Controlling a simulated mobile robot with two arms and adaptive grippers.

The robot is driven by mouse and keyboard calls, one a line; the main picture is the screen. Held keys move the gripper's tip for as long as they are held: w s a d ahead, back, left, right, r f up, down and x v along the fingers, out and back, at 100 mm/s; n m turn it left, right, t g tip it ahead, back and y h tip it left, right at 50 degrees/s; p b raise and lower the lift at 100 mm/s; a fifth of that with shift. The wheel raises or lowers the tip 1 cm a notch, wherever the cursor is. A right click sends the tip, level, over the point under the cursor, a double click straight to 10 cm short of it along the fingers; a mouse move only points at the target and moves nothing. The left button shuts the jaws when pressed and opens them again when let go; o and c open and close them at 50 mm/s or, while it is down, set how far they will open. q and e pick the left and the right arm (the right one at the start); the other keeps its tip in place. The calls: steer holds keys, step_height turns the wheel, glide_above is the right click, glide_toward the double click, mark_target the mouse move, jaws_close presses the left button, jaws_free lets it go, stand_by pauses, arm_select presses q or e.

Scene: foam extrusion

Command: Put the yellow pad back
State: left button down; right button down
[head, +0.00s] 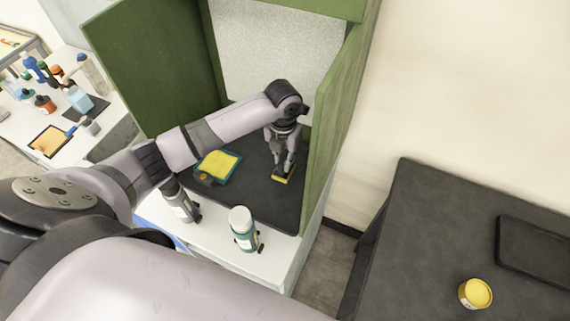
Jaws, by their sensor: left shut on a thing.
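My left gripper (283,163) points down inside the green booth, near its right wall. It is shut on a small block with a yellow side and a dark part, which looks like the yellow pad (284,179). The pad is at or just above the dark mat (258,199); I cannot tell whether it touches. A teal-edged tray (226,180) with a yellow surface lies on the mat to the left. A small dark and orange piece (205,178) sits at the tray's near left corner. My right gripper is not in view.
Green booth walls (336,120) stand close right of the gripper. A white-capped bottle (243,230) and a grey bottle (181,206) stand at the front. A dark table (420,230) at right holds a yellow tub (475,293) and a black tray (535,252). A cluttered white table is at left.

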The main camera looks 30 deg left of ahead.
mark_target(284, 160)
arm_select(q)
step_height(284, 160, down, 3)
steer(key=shift+s+f+p, duration=0.1)
steer(key=shift+f+p, duration=0.1)
steer(key=shift+p, duration=0.3)
steer(key=shift+f, duration=0.2)
steer(key=shift+f, duration=0.2)
steer(key=c, duration=1.5)
jaws_free()
steer(key=shift+r, duration=0.1)
